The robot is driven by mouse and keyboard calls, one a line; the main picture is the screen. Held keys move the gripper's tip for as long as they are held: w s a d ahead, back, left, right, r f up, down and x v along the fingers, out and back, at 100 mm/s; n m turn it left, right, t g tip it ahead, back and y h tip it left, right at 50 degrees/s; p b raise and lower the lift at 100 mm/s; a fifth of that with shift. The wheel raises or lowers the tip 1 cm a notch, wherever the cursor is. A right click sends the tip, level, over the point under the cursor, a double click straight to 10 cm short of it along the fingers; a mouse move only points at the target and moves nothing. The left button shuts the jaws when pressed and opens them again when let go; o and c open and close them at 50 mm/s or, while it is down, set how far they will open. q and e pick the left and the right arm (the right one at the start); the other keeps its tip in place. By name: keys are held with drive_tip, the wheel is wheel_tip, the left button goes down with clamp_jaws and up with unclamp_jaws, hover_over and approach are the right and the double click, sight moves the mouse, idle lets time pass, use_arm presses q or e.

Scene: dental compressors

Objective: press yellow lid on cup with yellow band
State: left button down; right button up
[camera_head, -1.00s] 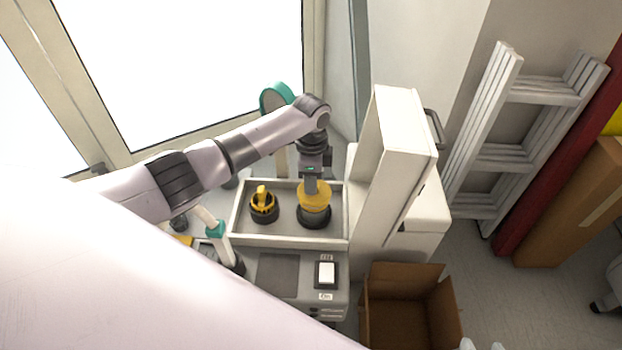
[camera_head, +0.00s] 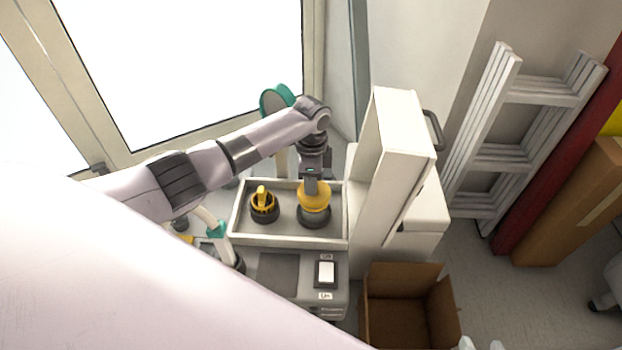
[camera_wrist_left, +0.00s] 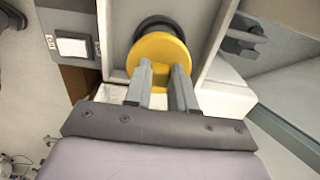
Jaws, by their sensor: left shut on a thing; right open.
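My left gripper (camera_head: 311,186) reaches down into the tray (camera_head: 240,224) and is shut on the upright tab of the yellow lid (camera_head: 315,197). In the left wrist view the two fingers (camera_wrist_left: 161,88) pinch this tab, and the round lid (camera_wrist_left: 158,52) lies beyond them. A dark cup (camera_head: 314,220) stands right under the lid. Its rim is hidden, so I cannot tell whether the lid is fully seated. I cannot make out a yellow band on it. My right gripper (camera_head: 482,345) shows only as pale tips at the bottom edge, open and apart from these things.
A second dark round piece with a yellow upright part (camera_head: 263,204) stands left in the tray. A white upright housing (camera_head: 392,165) stands close on the right. A panel with a white switch (camera_head: 326,272) and an open cardboard box (camera_head: 408,318) are in front.

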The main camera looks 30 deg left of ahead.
use_arm(q)
drive_tip(key=shift+f+p, duration=0.1)
drive_tip(key=shift+p, duration=0.25)
idle(0.7)
idle(0.3)
drive_tip(key=shift+c, duration=1.9)
unclamp_jaws()
